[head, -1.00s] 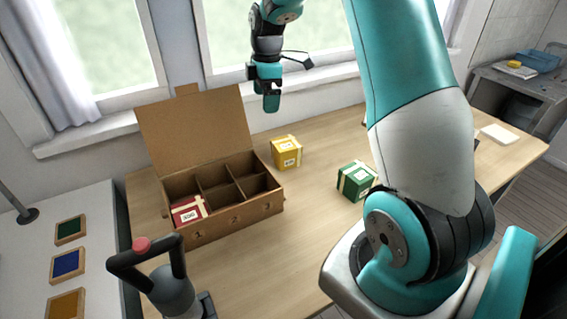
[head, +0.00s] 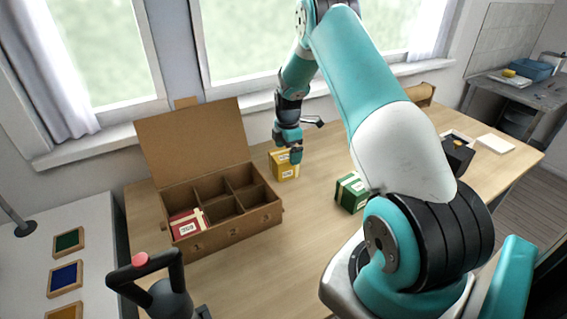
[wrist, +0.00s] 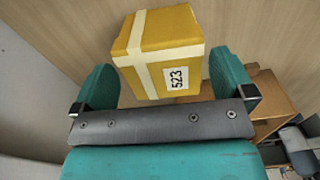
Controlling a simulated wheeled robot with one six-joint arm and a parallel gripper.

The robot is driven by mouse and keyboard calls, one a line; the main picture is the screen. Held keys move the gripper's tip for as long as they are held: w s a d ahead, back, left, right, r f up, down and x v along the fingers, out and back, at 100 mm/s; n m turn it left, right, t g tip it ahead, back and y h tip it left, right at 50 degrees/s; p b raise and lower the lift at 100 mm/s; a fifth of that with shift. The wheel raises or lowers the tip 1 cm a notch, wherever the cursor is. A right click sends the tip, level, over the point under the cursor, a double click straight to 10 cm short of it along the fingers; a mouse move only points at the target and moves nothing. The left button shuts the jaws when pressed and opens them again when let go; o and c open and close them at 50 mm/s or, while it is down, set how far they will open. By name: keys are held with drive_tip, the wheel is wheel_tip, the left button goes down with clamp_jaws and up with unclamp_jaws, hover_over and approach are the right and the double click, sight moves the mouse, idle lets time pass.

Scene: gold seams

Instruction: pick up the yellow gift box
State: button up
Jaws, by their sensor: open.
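The yellow gift box (head: 284,169) stands on the wooden table, right of the cardboard box, partly hidden behind my gripper (head: 290,155) in the head view. In the wrist view the yellow gift box (wrist: 160,52) has cream ribbon and a white label reading 523. It shows just beyond and between the two teal fingers of my gripper (wrist: 163,85). The fingers are spread wider than the box, and I see a gap on each side. My gripper is open and empty.
A compartmented cardboard box (head: 225,220) with its lid up holds a red gift box (head: 187,223) in its front left compartment. A green gift box (head: 352,192) stands to the right on the table. Bare table lies between the cardboard box and the green gift box.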

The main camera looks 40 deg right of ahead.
drive_tip(key=f, duration=0.1)
drive_tip(key=f+p, duration=0.1)
drive_tip(key=f, duration=0.3)
drive_tip(key=shift+w+a+f+p, duration=0.1)
drive_tip(key=shift+a+p, duration=0.15)
drive_tip(key=shift+p, duration=0.15)
drive_tip(key=c, duration=0.9)
drive_tip(key=shift+o, duration=0.2)
drive_tip(key=shift+r, duration=0.2)
